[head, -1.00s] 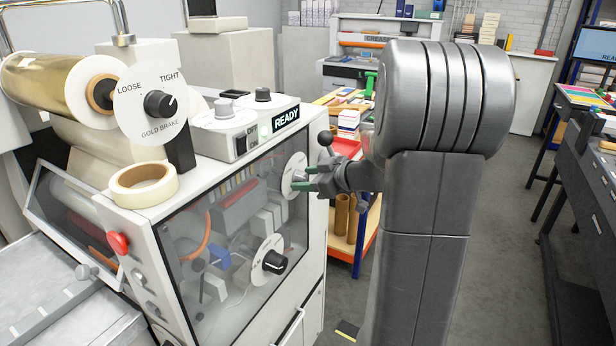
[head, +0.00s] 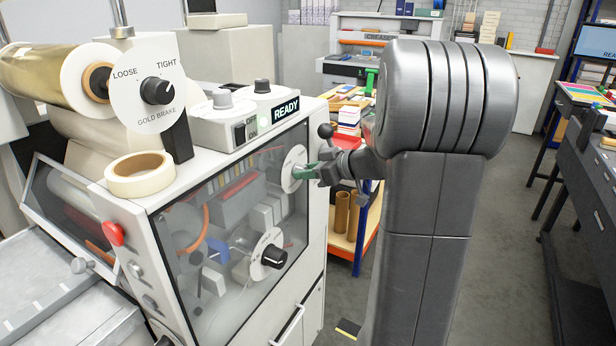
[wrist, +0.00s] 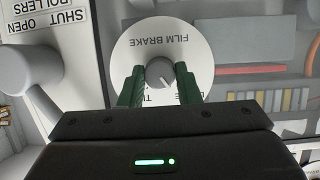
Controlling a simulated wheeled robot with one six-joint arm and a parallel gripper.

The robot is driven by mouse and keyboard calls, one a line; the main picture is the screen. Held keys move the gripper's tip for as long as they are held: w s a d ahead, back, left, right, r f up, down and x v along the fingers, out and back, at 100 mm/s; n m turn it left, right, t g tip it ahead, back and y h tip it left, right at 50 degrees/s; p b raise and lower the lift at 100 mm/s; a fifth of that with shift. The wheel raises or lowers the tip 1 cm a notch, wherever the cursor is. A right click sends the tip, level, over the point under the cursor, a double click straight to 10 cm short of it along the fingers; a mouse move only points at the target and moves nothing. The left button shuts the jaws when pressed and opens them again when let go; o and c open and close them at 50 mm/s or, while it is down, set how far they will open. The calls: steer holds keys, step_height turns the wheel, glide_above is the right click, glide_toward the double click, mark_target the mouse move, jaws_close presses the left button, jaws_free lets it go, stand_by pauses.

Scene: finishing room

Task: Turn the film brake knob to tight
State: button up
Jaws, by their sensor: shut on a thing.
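The film brake knob (wrist: 160,71) is a small grey knob on a white round dial lettered FILM BRAKE (wrist: 141,38), upside down in the wrist view. My gripper (wrist: 160,88) is shut on the knob, one green finger on each side. The white pointer line runs toward the lower right of the wrist view. The lettering at the dial's lower edge is mostly hidden by my fingers and gripper body. In the head view the dial (head: 289,172) is on the machine's clear front panel, with my gripper (head: 303,172) at it from the right; the knob is hidden there.
A black-knobbed GOLD BRAKE dial (head: 135,115) stands above, and another black-knobbed dial (head: 268,240) sits lower on the panel. A lever (wrist: 32,75) with a SHUT/OPEN ROLLERS label is close by in the wrist view. A tape roll (head: 140,187) lies on top.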

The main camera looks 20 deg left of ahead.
steer(key=shift+w+f+m+g+y+b, duration=0.15)
steer(key=shift+m+g+y+b, duration=0.2)
steer(key=shift+m+g, duration=1.15)
steer(key=shift+w+m+g+y+b, duration=0.15)
steer(key=shift+m+g+y, duration=0.45)
steer(key=shift+m, duration=1.55)
steer(key=shift+w+f+m+g+y+b, duration=0.1)
steer(key=shift+m+g+y+b, duration=0.2)
steer(key=shift+m+g, duration=1.3)
steer(key=shift+m+t, duration=0.3)
steer(key=shift+m, duration=0.15)
steer(key=o, duration=1)
steer(key=b+v, duration=0.2)
steer(key=v, duration=1.2)
steer(key=shift+s+a, duration=0.1)
